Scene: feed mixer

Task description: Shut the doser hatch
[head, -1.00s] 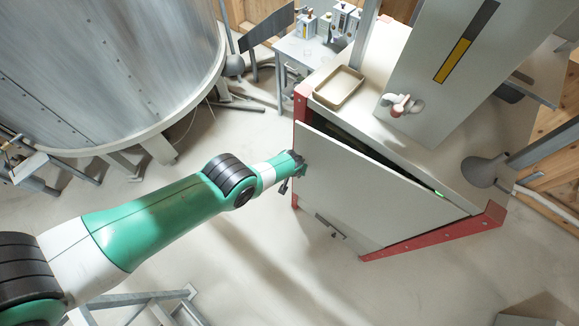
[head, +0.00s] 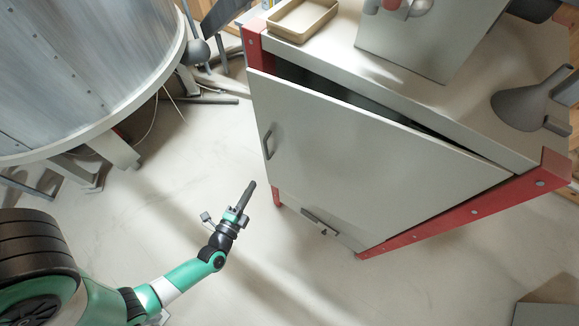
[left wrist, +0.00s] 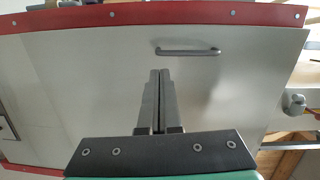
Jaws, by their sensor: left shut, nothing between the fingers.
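The doser hatch (head: 375,155) is a pale grey panel on the front of a red-framed cabinet. It stands partly open: a dark gap shows along its top edge, widest toward the left. Its bar handle (head: 268,141) is near the left edge. In the left wrist view the hatch (left wrist: 95,85) fills most of the picture, with the handle (left wrist: 188,51) above and right of the fingertips. My left gripper (head: 247,190) is shut and empty, below and left of the hatch handle, apart from it. It also shows in the left wrist view (left wrist: 157,75). My right gripper is not visible.
A tan tray (head: 302,18) sits on the cabinet top. A large metal drum (head: 90,70) stands at the left. A grey lamp-shaped part (head: 530,95) is at the cabinet's right.

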